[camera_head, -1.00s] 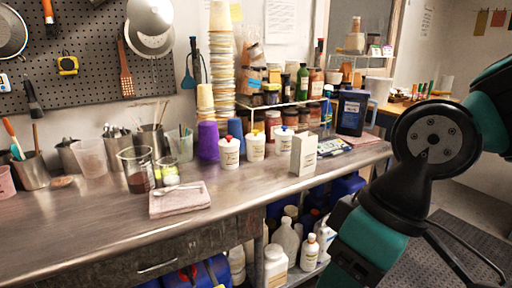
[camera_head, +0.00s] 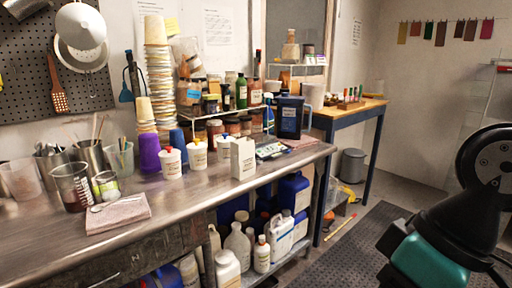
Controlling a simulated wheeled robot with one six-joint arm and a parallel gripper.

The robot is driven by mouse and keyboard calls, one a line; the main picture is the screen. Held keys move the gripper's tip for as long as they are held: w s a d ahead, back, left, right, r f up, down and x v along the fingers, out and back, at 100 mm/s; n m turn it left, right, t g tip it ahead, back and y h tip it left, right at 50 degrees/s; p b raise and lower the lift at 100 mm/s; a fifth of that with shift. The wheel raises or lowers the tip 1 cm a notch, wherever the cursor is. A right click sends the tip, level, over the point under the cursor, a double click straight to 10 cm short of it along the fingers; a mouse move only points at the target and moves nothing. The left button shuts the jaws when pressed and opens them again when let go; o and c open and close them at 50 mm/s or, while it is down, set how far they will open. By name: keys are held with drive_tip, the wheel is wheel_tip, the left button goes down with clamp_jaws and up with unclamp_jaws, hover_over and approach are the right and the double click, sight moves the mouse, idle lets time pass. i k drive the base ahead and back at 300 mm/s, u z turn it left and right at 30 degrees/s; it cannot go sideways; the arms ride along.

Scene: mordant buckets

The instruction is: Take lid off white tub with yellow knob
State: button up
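Three small white tubs with lids stand in a row on the steel bench (camera_head: 180,208). The middle one, the white tub with the yellow knob (camera_head: 197,156), has its lid (camera_head: 197,143) on. To its left is a white tub with a red knob (camera_head: 172,165). To its right is a tub with a blue knob (camera_head: 223,148), partly behind a white box (camera_head: 243,158). My dark and teal arm shows at the lower right, well away from the tubs. My gripper is not in view.
Stacked cups (camera_head: 160,80) and a purple cup (camera_head: 149,154) stand behind and left of the tubs. A folded pink cloth (camera_head: 118,214) lies on the bench at left. Bottles fill the shelf below. A blue-legged table (camera_head: 350,112) stands at right, with floor mat (camera_head: 350,240) before it.

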sight(196, 145)
drive_tip(key=z, duration=0.7)
drive_tip(key=i, duration=1.65)
drive_tip(key=u, duration=0.75)
drive_tip(key=i, duration=0.8)
drive_tip(key=u, duration=1.3)
drive_tip(key=i, duration=0.55)
drive_tip(key=u, duration=0.35)
